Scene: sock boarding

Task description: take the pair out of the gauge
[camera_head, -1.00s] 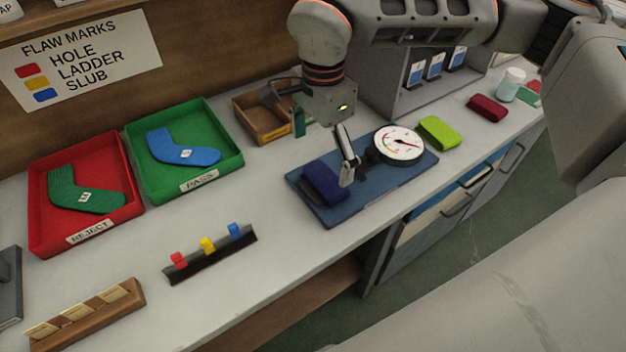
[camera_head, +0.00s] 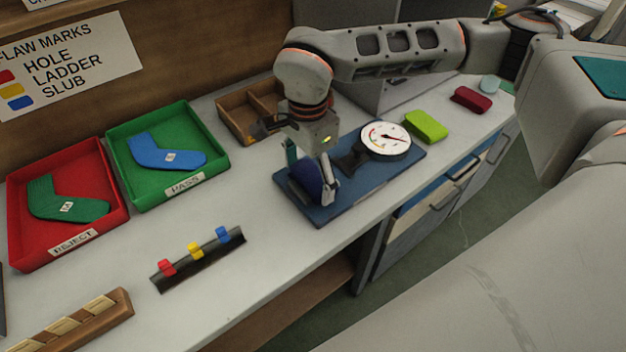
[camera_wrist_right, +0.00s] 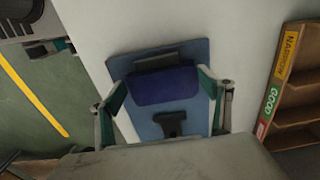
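The gauge (camera_head: 392,182) is a blue board with a round white dial (camera_head: 386,141) and a dark clamp part (camera_head: 352,160); its board also shows in the right wrist view (camera_wrist_right: 190,119). The navy folded pair (camera_head: 308,182) lies at the gauge's left end, partly hidden by my gripper; it fills the middle of the right wrist view (camera_wrist_right: 163,86). My right gripper (camera_head: 311,168) is down over the pair, fingers apart, one on each side of it (camera_wrist_right: 163,84). The fingertips are very close to the pair's edges; I cannot tell whether they touch. My left gripper is out of view.
A red REJECT tray (camera_head: 123,222) holds a green sock, and a green PASS tray (camera_head: 217,158) a blue sock. A flaw marker rack (camera_head: 205,262) stands in front. A wooden divided box (camera_head: 233,118) is behind; lime (camera_head: 427,126) and dark red (camera_head: 471,99) bundles lie right.

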